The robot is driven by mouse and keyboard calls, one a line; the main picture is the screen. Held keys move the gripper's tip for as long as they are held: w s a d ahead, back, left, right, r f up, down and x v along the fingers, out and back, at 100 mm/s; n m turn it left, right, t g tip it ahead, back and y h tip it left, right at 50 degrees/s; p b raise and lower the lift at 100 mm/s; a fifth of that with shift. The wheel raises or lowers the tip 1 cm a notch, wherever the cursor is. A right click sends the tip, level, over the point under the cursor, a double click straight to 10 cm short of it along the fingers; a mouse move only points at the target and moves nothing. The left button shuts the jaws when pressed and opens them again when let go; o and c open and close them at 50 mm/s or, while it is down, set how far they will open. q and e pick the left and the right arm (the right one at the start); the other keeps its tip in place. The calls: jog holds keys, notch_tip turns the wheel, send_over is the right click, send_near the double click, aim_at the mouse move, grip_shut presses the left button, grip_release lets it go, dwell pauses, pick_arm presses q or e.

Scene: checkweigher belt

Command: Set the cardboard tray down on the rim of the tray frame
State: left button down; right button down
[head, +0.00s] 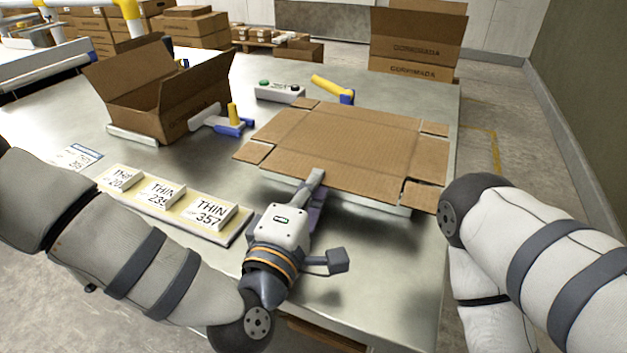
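The brown cardboard tray (340,148) lies flat and wide at the right of the steel table, with creases and corner flaps. A pale, thin edge (375,206) shows just under its near side; I take it for the tray frame, mostly hidden by the cardboard. I cannot tell whether the cardboard touches it all round. My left gripper (316,183) is at the tray's near edge, one finger over the top of the cardboard and a purplish part below, and it looks shut on that edge. My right arm comes in from the right; its gripper is out of view.
An open carton (165,100) stands at the back left. Blue-and-yellow clamps (232,122) (335,90) and a button box (279,92) are behind the tray. A board with numbered blocks (165,198) lies left of my gripper. The table's front right (390,270) is clear.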

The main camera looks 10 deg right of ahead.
pick_arm(q)
jog(key=c, duration=1.7)
grip_release()
jog(key=v, duration=1.2)
jog(key=shift+a+r, duration=0.1)
